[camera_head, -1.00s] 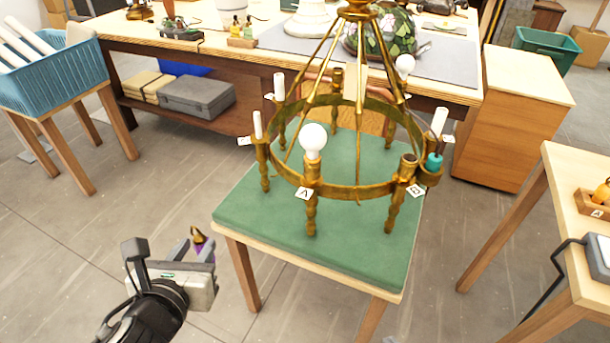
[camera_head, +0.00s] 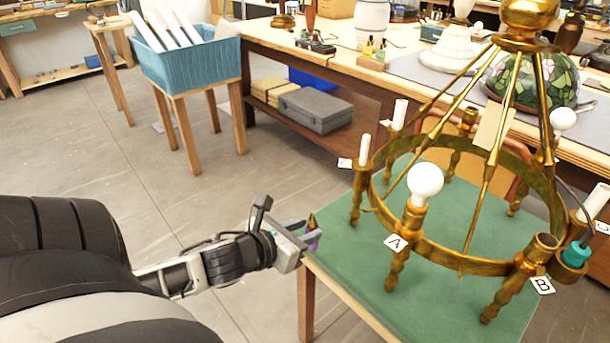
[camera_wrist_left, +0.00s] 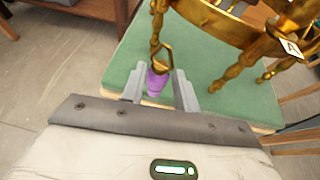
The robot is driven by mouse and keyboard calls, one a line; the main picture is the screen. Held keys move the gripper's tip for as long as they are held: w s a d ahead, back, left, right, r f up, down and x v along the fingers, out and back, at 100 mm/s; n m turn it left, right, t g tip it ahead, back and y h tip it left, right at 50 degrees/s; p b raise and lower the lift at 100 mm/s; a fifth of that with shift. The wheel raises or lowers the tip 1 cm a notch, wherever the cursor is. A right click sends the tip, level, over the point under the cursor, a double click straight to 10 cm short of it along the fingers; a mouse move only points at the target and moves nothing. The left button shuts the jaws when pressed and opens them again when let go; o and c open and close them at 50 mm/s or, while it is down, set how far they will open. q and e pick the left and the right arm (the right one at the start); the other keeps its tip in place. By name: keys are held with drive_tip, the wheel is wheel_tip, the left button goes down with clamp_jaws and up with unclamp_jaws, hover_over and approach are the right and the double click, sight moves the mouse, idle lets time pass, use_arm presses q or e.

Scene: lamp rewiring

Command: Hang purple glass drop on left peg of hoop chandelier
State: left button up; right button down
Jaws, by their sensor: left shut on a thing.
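The purple glass drop (camera_wrist_left: 157,82) is between the fingers of my left gripper (camera_wrist_left: 158,88) in the left wrist view, with a brass loop (camera_wrist_left: 161,57) at its top. In the head view the drop (camera_head: 313,238) shows small at the tip of my left gripper (camera_head: 308,238), which is shut on it at the left edge of the green-topped table. The brass hoop chandelier (camera_head: 450,250) stands on that table to the right, apart from the drop. Its ring carries candle sleeves, a white bulb and tags A and B. I cannot clearly make out the left peg. My right gripper is not in view.
The green table top (camera_head: 360,285) has bare room left of the chandelier. A blue basket (camera_head: 190,65) on a stand is at the back left. A long workbench (camera_head: 275,40) with lamps runs behind. Open floor lies left of the table.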

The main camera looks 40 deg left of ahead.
use_arm(q)
drive_tip(key=w+d+b, duration=0.1)
drive_tip(key=w+d, duration=0.5)
drive_tip(key=w, duration=0.4)
drive_tip(key=shift+w+d+b, duration=0.2)
drive_tip(key=shift+w+b, duration=0.2)
idle(1.3)
drive_tip(key=shift+f, duration=0.1)
idle(0.4)
drive_tip(key=shift+p, duration=0.45)
drive_tip(key=shift+f, duration=0.2)
drive_tip(key=shift+w+d+f+b, duration=0.1)
drive_tip(key=shift+f+b, duration=0.2)
drive_tip(key=shift+f, duration=0.2)
idle(0.3)
